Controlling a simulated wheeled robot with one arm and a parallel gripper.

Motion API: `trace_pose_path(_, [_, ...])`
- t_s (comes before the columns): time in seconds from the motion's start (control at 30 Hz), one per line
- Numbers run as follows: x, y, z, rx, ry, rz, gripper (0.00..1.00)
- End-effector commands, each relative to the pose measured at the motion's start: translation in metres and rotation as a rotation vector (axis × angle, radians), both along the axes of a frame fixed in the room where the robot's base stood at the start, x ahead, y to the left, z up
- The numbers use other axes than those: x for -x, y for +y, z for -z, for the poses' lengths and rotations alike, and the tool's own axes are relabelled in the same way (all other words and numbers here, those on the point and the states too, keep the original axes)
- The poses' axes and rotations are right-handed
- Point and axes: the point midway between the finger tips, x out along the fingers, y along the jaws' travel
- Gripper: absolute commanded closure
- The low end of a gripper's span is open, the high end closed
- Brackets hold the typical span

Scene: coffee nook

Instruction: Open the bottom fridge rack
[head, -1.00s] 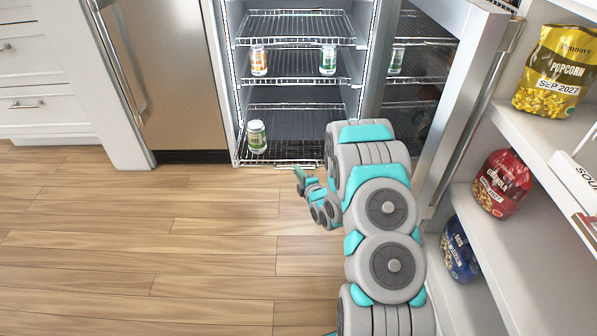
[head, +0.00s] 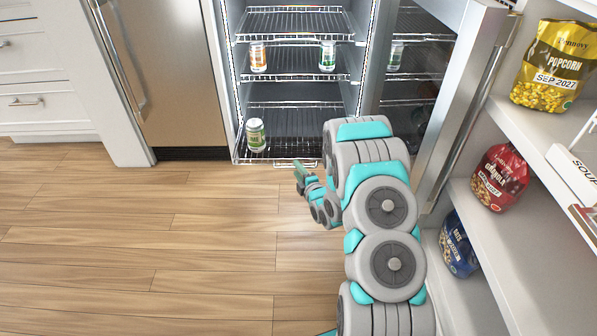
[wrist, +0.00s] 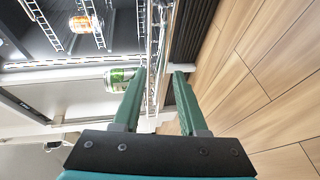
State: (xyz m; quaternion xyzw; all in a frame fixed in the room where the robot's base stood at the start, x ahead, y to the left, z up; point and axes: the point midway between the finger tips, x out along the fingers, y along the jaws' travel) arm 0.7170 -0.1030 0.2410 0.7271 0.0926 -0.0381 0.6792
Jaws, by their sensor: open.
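The fridge stands open, with several wire racks inside. The bottom rack (head: 290,148) is pushed in and carries a green-and-white can (head: 255,134) at its left front. A small wire handle (head: 290,164) is at its front edge. My gripper (head: 298,170) is low in front of the rack, just by that handle, partly hidden by its own wrist. In the wrist view my gripper (wrist: 160,72) is open, its two green fingers on either side of the rack's front wires (wrist: 153,60). Whether they touch the wires I cannot tell. The can (wrist: 118,78) appears left of the fingers.
The open fridge door (head: 450,110) stands to the right. Beyond it are shelves with a popcorn bag (head: 548,68), a red bag (head: 502,178) and a blue bag (head: 459,247). Higher racks hold an orange can (head: 258,57) and another can (head: 327,57). The wooden floor (head: 150,230) at left is clear.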

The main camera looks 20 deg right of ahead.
Motion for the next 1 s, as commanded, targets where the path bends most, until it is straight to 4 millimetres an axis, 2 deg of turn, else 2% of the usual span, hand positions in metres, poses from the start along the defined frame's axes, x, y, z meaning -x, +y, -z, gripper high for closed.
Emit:
trace_pose_path(0.27, [0.005,0.0,-0.002,0.0,-0.001,-0.001,0.58])
trace_pose_path(0.37, [0.013,-0.001,-0.004,0.001,-0.003,-0.001,0.58])
trace_pose_path(0.73, [0.067,-0.006,-0.011,0.0,0.004,0.0,0.58])
trace_pose_path(1.0, [0.077,-0.007,-0.014,0.0,-0.001,0.0,0.58])
